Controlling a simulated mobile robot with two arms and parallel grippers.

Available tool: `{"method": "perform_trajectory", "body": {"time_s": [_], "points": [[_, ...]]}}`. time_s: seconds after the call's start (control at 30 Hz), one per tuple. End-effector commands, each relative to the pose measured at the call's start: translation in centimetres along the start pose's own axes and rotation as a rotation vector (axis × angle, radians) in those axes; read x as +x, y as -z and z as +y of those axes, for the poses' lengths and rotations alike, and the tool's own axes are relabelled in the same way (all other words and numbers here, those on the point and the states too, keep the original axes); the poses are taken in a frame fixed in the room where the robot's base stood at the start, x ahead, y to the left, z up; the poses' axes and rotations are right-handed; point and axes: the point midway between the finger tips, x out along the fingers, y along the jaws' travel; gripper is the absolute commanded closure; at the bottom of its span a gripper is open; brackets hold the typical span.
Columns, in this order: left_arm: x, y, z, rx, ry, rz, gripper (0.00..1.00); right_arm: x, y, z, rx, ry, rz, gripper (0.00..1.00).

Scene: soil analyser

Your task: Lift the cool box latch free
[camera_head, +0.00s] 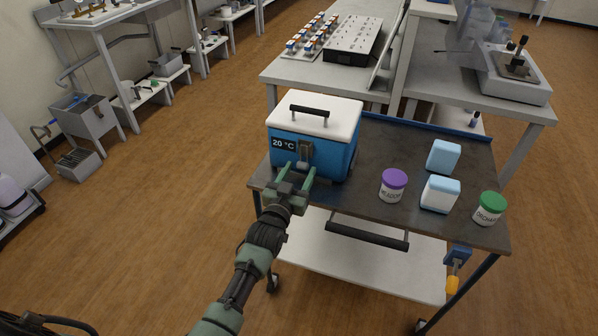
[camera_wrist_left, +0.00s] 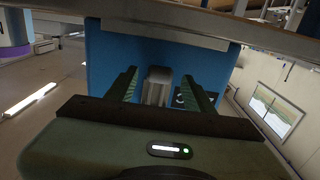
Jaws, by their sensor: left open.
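The cool box (camera_head: 325,155) is blue with a white lid and a black handle, and stands at the left end of the cart top with its lid down. Its grey-brown latch (camera_head: 305,152) is on the front face, beside the temperature display. My left gripper (camera_head: 296,172) is open in front of the latch, its green fingers pointing at it. In the left wrist view the latch (camera_wrist_left: 157,86) shows between the two open fingers (camera_wrist_left: 160,88), against the blue box wall (camera_wrist_left: 110,60). I cannot tell whether the fingers touch it. My right gripper is not in view.
On the dark cart top (camera_head: 365,195) stand a purple-lidded jar (camera_head: 393,186), two pale blue-and-white blocks (camera_head: 440,193) and a green-lidded jar (camera_head: 489,209). The cart's push handle (camera_head: 367,236) sticks out below the front edge. Benches with equipment stand behind.

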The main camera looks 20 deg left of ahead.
Motion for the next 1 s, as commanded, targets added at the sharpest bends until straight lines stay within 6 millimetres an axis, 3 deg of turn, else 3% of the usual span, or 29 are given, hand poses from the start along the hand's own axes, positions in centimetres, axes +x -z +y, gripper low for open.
{"method": "perform_trajectory", "body": {"time_s": [0.3,0.5,1.0], "points": [[0.4,0.0,0.0,0.000,0.000,-0.001,0.47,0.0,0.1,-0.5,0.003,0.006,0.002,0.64],[0.3,0.0,0.0,0.000,0.000,-0.001,1.00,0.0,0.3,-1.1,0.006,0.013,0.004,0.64],[0.3,0.0,0.0,0.000,0.000,-0.001,1.00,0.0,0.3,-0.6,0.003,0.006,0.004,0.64]]}}
